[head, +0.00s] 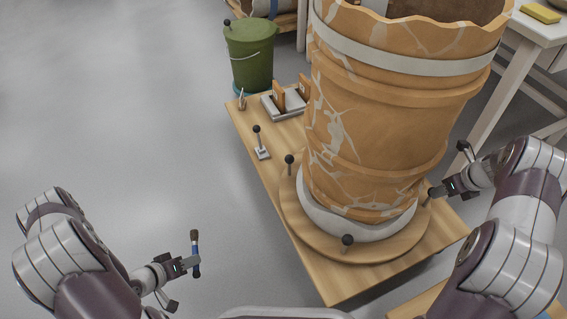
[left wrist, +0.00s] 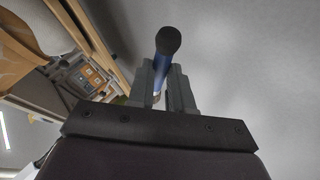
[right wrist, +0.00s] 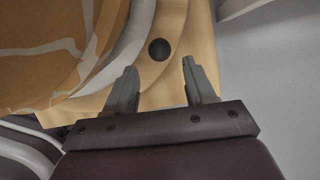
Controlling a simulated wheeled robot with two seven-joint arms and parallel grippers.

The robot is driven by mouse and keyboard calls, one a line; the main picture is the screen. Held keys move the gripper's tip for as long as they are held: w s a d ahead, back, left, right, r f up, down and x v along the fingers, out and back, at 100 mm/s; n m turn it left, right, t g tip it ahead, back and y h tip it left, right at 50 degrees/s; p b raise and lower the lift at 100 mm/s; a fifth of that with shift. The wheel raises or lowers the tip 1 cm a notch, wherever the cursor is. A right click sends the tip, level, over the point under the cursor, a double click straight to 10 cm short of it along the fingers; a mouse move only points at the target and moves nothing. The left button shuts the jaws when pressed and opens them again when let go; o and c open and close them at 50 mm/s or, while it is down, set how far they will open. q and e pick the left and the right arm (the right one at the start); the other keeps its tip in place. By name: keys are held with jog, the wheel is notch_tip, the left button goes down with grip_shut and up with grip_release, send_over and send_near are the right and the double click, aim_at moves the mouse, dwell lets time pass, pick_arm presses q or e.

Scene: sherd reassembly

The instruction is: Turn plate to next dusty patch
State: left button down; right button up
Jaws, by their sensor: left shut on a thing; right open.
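The round wooden plate (head: 300,228) lies on a wooden bench and carries a big orange pot (head: 375,120) seated in a white ring (head: 330,218). Black-ball pegs stand on the plate's rim, one at the left (head: 289,159) and one at the front (head: 347,240). My right gripper (head: 442,191) is open at the plate's right edge. In the right wrist view a black ball (right wrist: 159,49) shows just beyond the gap between its fingers, not gripped. My left gripper (head: 188,265) is shut on a blue-handled brush (head: 195,250), held upright over the floor, away from the plate.
A lever with a black knob (head: 259,143) and a grey tray (head: 285,103) with orange pieces sit on the bench, left of the pot. A green bucket (head: 250,58) stands behind. A white table (head: 530,30) with a yellow block is at back right. Floor at left is clear.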

aim_at(423, 204)
jog(key=b+x, duration=0.4)
jog(key=x, duration=0.5)
jog(key=shift+s, duration=0.15)
jog(key=shift+w+f+b, duration=0.3)
jog(key=shift+f+b, duration=0.15)
jog(key=shift+b, duration=0.05)
